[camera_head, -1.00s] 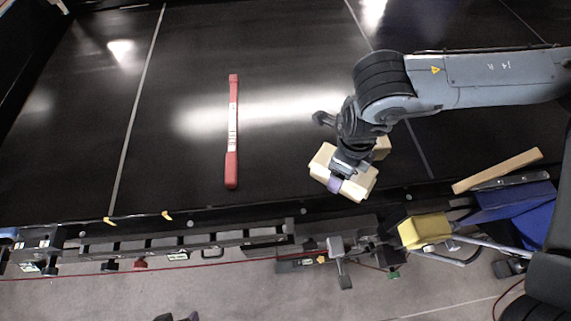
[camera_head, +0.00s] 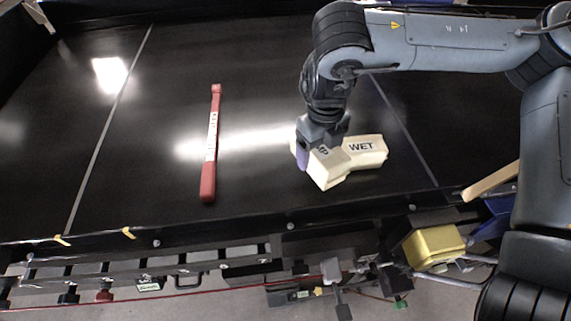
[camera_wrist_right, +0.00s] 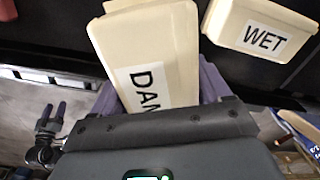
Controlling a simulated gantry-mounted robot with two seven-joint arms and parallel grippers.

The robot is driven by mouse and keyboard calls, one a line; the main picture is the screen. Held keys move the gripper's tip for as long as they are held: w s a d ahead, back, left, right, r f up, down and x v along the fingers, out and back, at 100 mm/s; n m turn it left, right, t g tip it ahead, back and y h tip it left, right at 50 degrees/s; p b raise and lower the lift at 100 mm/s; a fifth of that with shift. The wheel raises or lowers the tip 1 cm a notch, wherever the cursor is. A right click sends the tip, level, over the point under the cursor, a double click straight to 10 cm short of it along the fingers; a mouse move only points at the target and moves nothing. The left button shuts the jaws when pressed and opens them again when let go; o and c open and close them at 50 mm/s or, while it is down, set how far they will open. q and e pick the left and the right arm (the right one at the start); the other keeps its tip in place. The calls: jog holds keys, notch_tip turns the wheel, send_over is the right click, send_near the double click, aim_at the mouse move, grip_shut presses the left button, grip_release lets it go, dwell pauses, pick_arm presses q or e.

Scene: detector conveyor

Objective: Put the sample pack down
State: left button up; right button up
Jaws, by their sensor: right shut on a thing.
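My right gripper (camera_head: 316,148) is shut on a cream sample pack (camera_head: 328,174) over the front part of the black conveyor belt (camera_head: 255,105). In the right wrist view the pack (camera_wrist_right: 150,50) lies between the purple fingers. A second cream pack marked "WET" (camera_head: 366,158) is on the belt just right of the held one; it also shows in the right wrist view (camera_wrist_right: 258,28). I cannot tell whether the held pack touches the belt.
A long red bar (camera_head: 211,150) with a white label lies on the belt to the left. Free belt lies between it and the packs. The belt's front rail (camera_head: 235,221) runs below. A yellow block (camera_head: 434,249) and a wooden bar (camera_head: 491,181) are at the lower right.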

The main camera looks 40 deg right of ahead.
jog(key=w+f, duration=0.1)
jog(key=w, duration=0.1)
jog(key=w+a+f, duration=0.1)
jog(key=w+f, duration=0.1)
jog(key=w, duration=0.1)
jog(key=w+a+f, duration=0.1)
jog(key=w+f, duration=0.1)
jog(key=w, duration=0.1)
jog(key=shift+a, duration=0.2)
jog(key=shift+f+p, duration=0.45)
jog(key=shift+f, duration=1.55)
jog(key=o, duration=1.4)
jog(key=shift+f, duration=0.15)
notch_tip(320, 180, up, 12)
jog(key=shift+r, duration=0.15)
